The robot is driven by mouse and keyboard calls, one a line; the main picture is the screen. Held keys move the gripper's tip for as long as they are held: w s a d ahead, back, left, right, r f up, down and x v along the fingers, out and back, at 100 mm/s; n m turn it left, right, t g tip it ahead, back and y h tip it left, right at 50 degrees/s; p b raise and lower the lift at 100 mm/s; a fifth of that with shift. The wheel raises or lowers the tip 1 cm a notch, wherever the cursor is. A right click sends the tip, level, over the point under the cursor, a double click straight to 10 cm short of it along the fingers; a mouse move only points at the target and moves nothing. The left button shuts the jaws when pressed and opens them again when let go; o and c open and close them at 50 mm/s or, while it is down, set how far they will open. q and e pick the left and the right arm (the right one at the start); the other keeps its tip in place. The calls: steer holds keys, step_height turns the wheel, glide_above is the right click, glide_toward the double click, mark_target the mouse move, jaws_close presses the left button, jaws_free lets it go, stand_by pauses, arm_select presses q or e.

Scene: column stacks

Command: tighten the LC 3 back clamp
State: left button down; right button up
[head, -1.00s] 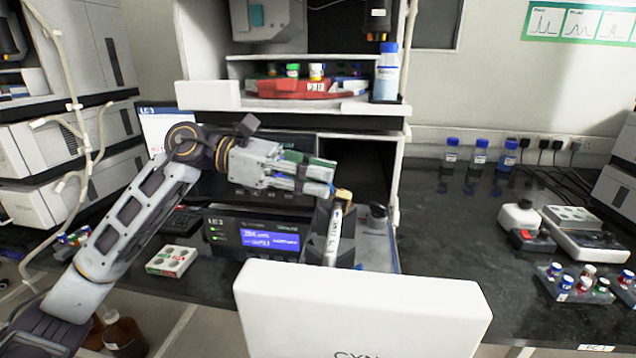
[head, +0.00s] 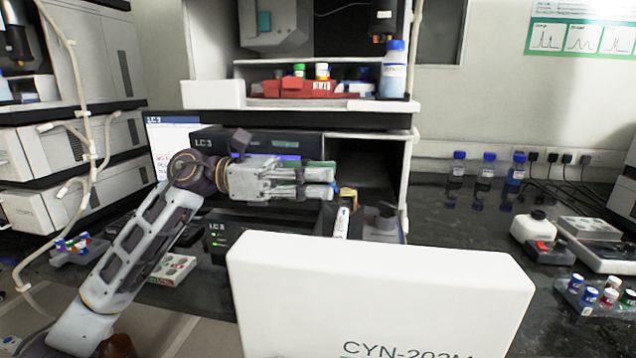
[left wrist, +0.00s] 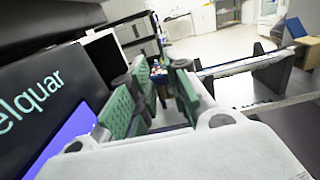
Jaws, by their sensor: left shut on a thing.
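My left gripper (head: 330,183) reaches in from the left in front of the LC 3 stack (head: 212,143). Its fingers meet the top of a dark holder (head: 327,220) and are shut on the back clamp there, which they mostly hide. A white labelled column (head: 341,223) with a brass-coloured top end (head: 347,194) stands slightly tilted at this holder, just right of the fingertips. Its lower part is hidden. In the left wrist view the green finger pads (left wrist: 153,98) show, but the gripped part cannot be made out. My right gripper is not in view.
A large white box marked CYN (head: 375,305) fills the foreground and hides the lower column. A red tray with vials (head: 292,88) and a blue-capped bottle (head: 393,72) stand on the shelf above.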

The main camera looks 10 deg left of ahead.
arm_select(q)
steer(key=c, duration=1.4)
jaws_free()
steer(key=shift+o, duration=0.2)
steer(key=shift+a, duration=0.15)
steer(key=a, duration=1.1)
steer(key=shift+a+f, duration=0.15)
steer(key=shift+a, duration=0.2)
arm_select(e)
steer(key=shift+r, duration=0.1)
arm_select(q)
step_height(320, 180, up, 9)
steer(key=p, duration=0.9)
steer(key=shift+r, duration=0.2)
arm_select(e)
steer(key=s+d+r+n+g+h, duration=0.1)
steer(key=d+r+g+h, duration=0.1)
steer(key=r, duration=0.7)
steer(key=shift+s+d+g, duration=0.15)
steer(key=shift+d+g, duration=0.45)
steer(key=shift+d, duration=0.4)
arm_select(q)
steer(key=shift+r+p, duration=0.4)
steer(key=shift+p, duration=0.15)
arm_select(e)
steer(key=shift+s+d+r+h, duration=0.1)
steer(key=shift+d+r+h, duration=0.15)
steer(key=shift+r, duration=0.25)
